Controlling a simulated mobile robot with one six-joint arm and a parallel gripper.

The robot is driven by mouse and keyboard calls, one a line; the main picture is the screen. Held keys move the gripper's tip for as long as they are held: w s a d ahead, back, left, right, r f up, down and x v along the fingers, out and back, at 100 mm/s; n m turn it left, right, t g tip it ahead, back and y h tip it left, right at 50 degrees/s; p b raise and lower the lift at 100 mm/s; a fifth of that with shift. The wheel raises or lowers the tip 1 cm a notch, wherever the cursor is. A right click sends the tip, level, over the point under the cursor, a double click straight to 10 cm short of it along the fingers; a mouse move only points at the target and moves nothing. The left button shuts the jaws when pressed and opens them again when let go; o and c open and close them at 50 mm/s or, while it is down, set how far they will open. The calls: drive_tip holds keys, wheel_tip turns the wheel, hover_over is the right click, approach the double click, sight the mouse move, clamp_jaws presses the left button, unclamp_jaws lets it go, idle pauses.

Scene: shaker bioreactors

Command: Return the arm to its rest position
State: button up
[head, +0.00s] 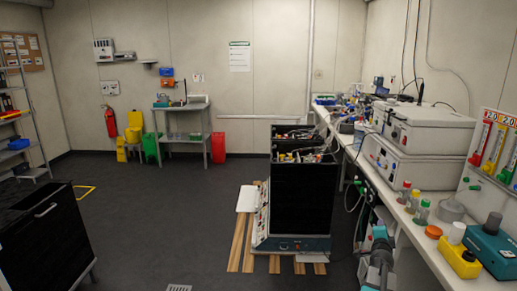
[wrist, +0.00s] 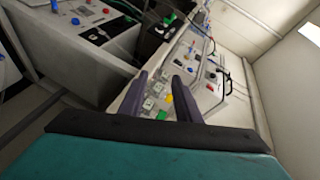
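My gripper (wrist: 160,82) shows in the wrist view with its two dark fingers apart and nothing between them. Beyond the fingers is a pale control panel (wrist: 208,85) with several coloured buttons and small displays. The panel appears tilted in this view, and I cannot tell how far the fingertips are from it. In the head view, part of my teal and grey arm (head: 380,256) shows at the lower right, beside the long bench. The fingers cannot be made out in that view.
Black bioreactor units (head: 303,200) stand on a wooden pallet (head: 237,243) left of my arm. The right-hand bench (head: 425,232) holds white instruments (head: 430,131), bottles and a teal box (head: 492,250). A black cabinet (head: 45,240) stands at the left. The floor (head: 150,215) between is mostly clear.

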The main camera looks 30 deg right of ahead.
drive_tip(key=w+a+f+n+y, duration=0.4)
drive_tip(key=w+a+f, duration=0.4)
drive_tip(key=a+f, duration=0.35)
drive_tip(key=a+f+n+g+y, duration=0.1)
drive_tip(key=a+f+n+y, duration=0.2)
drive_tip(key=a+f, duration=0.55)
drive_tip(key=a+f+n+g+y, duration=0.1)
drive_tip(key=a+f+n+y, duration=0.3)
drive_tip(key=a, duration=0.8)
drive_tip(key=a+f+n+g+y, duration=0.1)
drive_tip(key=a+f+n, duration=0.1)
drive_tip(key=a+f, duration=0.7)
drive_tip(key=s+a+f+n+g+y, duration=0.1)
drive_tip(key=s+a+f+n+g, duration=0.25)
drive_tip(key=s+a, duration=0.5)
drive_tip(key=s+a+f+n+g+y, duration=0.1)
drive_tip(key=s+a+f+n+g, duration=0.3)
drive_tip(key=a, duration=0.7)
drive_tip(key=s+a+f+n+g, duration=0.1)
drive_tip(key=s+a+n+g, duration=0.1)
drive_tip(key=s, duration=0.7)
drive_tip(key=s+a+f+n+g+h, duration=0.1)
drive_tip(key=s+a, duration=0.3)
drive_tip(key=s, duration=0.5)
drive_tip(key=shift+s+a+f+n+g+h, duration=0.2)
drive_tip(key=shift+a+f+n+g+h, duration=0.1)
drive_tip(key=shift+f+n+g, duration=0.45)
drive_tip(key=shift+r, duration=0.2)
drive_tip(key=shift+d, duration=0.15)
